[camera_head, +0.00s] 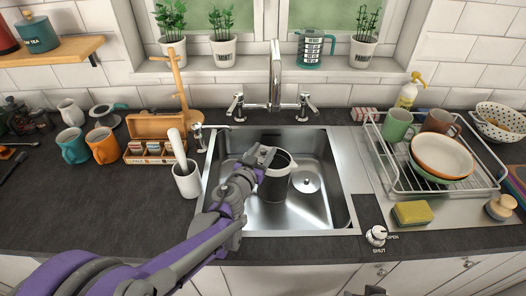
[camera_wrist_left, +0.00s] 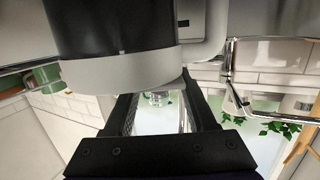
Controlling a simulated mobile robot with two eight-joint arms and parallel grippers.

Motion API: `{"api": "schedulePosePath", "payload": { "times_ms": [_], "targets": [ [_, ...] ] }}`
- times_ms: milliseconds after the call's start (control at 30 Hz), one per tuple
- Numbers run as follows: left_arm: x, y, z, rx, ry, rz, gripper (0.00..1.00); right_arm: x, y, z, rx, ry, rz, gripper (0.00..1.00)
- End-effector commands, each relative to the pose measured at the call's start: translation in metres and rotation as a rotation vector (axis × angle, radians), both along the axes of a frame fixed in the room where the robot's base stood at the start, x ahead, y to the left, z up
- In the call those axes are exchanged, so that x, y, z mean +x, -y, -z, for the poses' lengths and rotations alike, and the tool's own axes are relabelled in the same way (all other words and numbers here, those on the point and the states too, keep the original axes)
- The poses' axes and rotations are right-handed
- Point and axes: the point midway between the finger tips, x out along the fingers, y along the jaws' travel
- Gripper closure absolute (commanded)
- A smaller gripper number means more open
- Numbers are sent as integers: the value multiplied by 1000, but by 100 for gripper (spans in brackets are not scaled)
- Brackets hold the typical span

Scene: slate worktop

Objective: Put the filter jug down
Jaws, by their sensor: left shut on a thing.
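The filter jug (camera_head: 276,180) is a dark, open-topped vessel with a pale rim, upright in or just above the sink basin. I cannot tell whether its base touches the basin floor. My left gripper (camera_head: 259,158) reaches in from the left and is shut on the jug at its upper left side. In the left wrist view, the jug (camera_wrist_left: 135,30) fills the upper left as a dark body with a pale grey band, and the left gripper's fingers (camera_wrist_left: 160,110) show below it.
The steel sink (camera_head: 232,219) has a tall tap (camera_head: 275,75) behind it. A white utensil pot (camera_head: 187,180) stands left of the basin. A dish rack (camera_head: 440,185) with bowls and mugs, and a yellow sponge (camera_head: 412,212), are on the right. The left front worktop (camera_head: 100,205) is clear.

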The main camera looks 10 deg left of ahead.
Motion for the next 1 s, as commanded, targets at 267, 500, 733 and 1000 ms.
{"api": "schedulePosePath", "payload": {
  "times_ms": [267, 500, 733, 1000],
  "targets": [
    [0, 0, 3, 1, 0, 0, 16, 0, 0, 3, 0, -1, 0, 50],
    [0, 0, 2, 0, 0, 0, 13, 0, 0, 3, 0, -1, 0, 50],
    [-9, -2, -2, -1, 0, 0, 13, 0, 0, 1, 0, 0, 0, 50],
    [-52, -11, -8, 0, 0, -2, 13, -1, 0, 7, 0, -2, 0, 50]
  ]
}}
